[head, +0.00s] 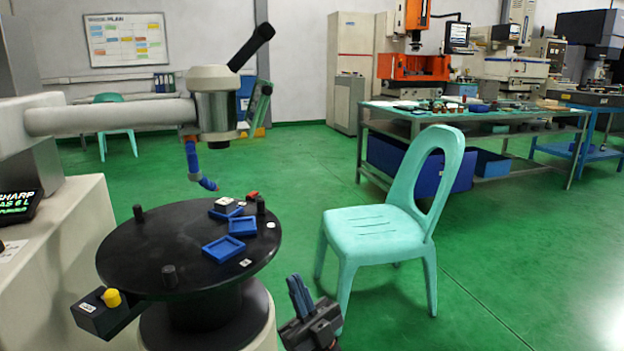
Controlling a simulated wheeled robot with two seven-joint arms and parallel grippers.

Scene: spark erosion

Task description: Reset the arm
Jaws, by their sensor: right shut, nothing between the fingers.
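My right gripper (295,281) is at the bottom centre, its dark blue fingers pointing up. The fingers are together and hold nothing. It is right of the round black table and in front of the green chair, touching neither as far as I can see. My left gripper is not in view. A thick pale machine arm (110,117) reaches in from the left above the round table. It ends in a grey cylindrical head (215,105) with a black handle.
The round black table (140,250) carries blue trays (222,248), small blocks and black posts. A yellow button (111,298) sits on a box at its front left. A green chair (375,232) stands at the right. Green floor is clear beyond it, before a workbench (470,120).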

